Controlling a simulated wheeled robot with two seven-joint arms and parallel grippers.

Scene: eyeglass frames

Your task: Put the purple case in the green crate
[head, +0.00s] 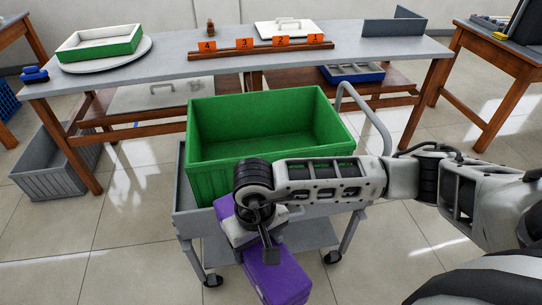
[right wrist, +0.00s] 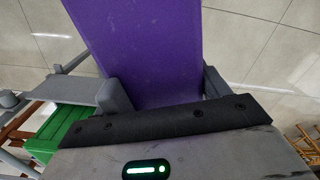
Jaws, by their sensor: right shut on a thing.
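The purple case (head: 274,272) is a long box in my right gripper (head: 252,233), held in front of the green crate, on its near side. In the right wrist view the case (right wrist: 150,45) runs between the two fingers of the gripper (right wrist: 165,95). In the head view my wrist hides the middle of the case. The green crate (head: 208,178) is open-topped, looks empty inside and stands on a grey cart. A corner of the crate (right wrist: 62,125) shows at the left in the right wrist view. My left gripper is not in view.
The grey cart (head: 187,222) has wheels, a lower shelf and a curved handle (head: 370,112) at the right. Behind it stands a long table (head: 180,70) with numbered orange tags (head: 245,43) and a green-and-white tray (head: 100,44). A grey crate (head: 58,160) is on the floor at left.

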